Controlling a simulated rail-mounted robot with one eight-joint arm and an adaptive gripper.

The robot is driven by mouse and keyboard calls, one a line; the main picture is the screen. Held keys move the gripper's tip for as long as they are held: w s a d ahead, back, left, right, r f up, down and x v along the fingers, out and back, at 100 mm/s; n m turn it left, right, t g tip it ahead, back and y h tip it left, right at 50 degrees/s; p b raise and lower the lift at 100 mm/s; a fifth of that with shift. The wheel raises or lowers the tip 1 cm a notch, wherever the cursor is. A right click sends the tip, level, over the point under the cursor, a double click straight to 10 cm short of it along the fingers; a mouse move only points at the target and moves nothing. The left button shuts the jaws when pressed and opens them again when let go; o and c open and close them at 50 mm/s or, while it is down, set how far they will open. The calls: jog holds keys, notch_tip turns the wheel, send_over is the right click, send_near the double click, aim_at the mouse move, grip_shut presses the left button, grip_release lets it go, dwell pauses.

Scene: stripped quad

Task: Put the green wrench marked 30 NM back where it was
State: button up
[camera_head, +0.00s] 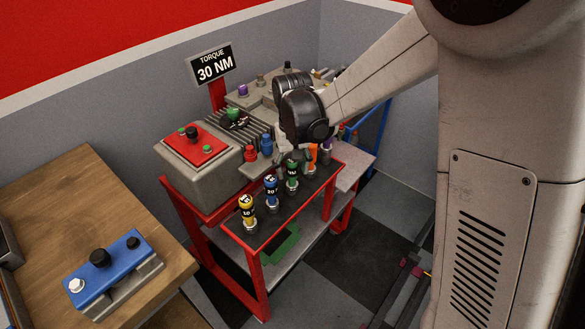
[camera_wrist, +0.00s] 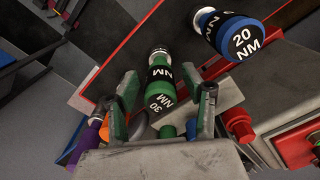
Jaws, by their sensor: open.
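The green wrench marked 30 NM (camera_head: 292,175) stands upright in the dark front shelf of the red cart, in a row with other coloured wrenches. My gripper (camera_head: 291,152) is over its top in the head view. In the wrist view the green wrench (camera_wrist: 159,77) lies between the two spread fingers of my gripper (camera_wrist: 168,84), its 30 NM label facing the camera. The fingers are open on either side of it, and I cannot tell whether either touches it. The wrench's lower end is partly hidden in the shelf.
The blue 20 NM wrench (camera_wrist: 232,32) stands close beside the green one; a yellow wrench (camera_head: 247,210) is beyond it, orange (camera_head: 313,150) on the other side. A grey machine and a sign reading TORQUE 30 NM (camera_head: 214,67) rise behind. A wooden bench (camera_head: 95,195) is at left.

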notch_tip(320, 180, up, 12)
jog(key=shift+f, duration=0.1)
jog(key=shift+s+d+r, duration=0.25)
jog(key=shift+d+r, duration=0.05)
jog(key=shift+r, duration=0.05)
jog(key=s+d+r+m+t, duration=0.1)
jog(key=s+d+r+t, duration=0.1)
jog(key=s+d, duration=0.6)
jog(key=s+d+r+m+t, duration=0.1)
jog(key=s+d+r+t, duration=0.2)
jog(key=s, duration=1)
jog(key=shift+s+d+m+t, duration=0.25)
jog(key=shift+d+t, duration=0.85)
jog(key=shift+d, duration=1.55)
